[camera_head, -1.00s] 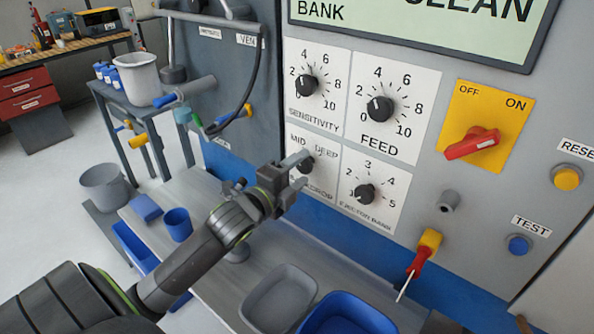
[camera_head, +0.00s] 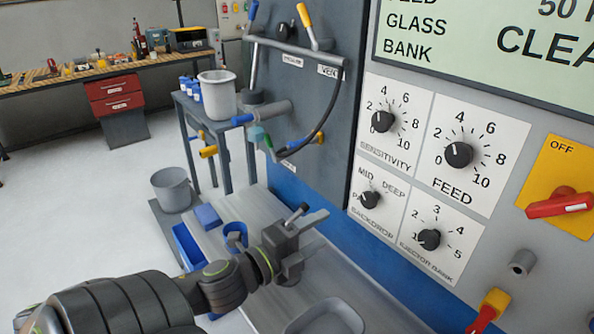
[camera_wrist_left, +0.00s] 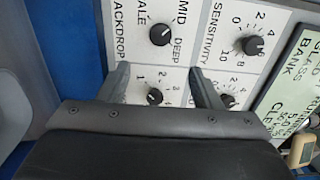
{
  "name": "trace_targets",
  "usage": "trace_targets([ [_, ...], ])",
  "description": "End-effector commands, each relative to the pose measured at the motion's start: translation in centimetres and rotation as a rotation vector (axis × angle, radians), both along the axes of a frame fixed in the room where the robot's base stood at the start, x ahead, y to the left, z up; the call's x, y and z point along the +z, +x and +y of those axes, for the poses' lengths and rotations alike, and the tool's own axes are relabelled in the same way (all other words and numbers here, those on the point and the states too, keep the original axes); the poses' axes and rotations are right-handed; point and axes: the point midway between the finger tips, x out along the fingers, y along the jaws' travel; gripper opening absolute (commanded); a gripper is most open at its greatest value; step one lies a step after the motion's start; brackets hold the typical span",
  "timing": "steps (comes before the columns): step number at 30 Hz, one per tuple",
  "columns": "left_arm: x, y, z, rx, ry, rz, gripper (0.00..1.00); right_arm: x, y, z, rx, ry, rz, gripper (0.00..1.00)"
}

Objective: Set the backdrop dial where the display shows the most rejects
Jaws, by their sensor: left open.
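The backdrop dial (camera_head: 370,199) is a small black knob on a white plate marked MID and DEEP, low on the grey panel. It shows whole in the left wrist view (camera_wrist_left: 160,34), with PALE, MID and DEEP around it; its white mark seems to point towards MID. My left gripper (camera_head: 311,216) is open and empty, left of the dial and apart from it. Its fingers (camera_wrist_left: 160,82) show below the dial in the wrist view. The display (camera_head: 490,45) is cut off; FEED, GLASS, BANK and part of CLEAN show, no reject figure. My right gripper is not in view.
Close to the backdrop dial are the sensitivity dial (camera_head: 382,120), feed dial (camera_head: 459,154) and ejector bank dial (camera_head: 429,239). A red switch (camera_head: 560,205) sits at right. A pipe with a black hose (camera_head: 318,128) stands out at left. A grey tray (camera_head: 325,318) lies below.

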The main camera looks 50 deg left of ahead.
Motion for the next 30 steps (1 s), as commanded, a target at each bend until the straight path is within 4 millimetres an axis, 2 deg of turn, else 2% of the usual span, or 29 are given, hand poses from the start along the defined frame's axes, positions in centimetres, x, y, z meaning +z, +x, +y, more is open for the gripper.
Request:
trace_targets([
  [3,0.1,-1.5,0.0,-0.004,0.003,0.006,0.58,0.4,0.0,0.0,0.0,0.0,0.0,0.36],
  [12,0.1,-3.7,0.3,-0.001,0.0,0.001,0.58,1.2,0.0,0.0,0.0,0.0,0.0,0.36],
  [30,0.0,-4.3,0.3,-0.003,0.0,0.001,0.58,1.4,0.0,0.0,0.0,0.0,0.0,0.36],
])
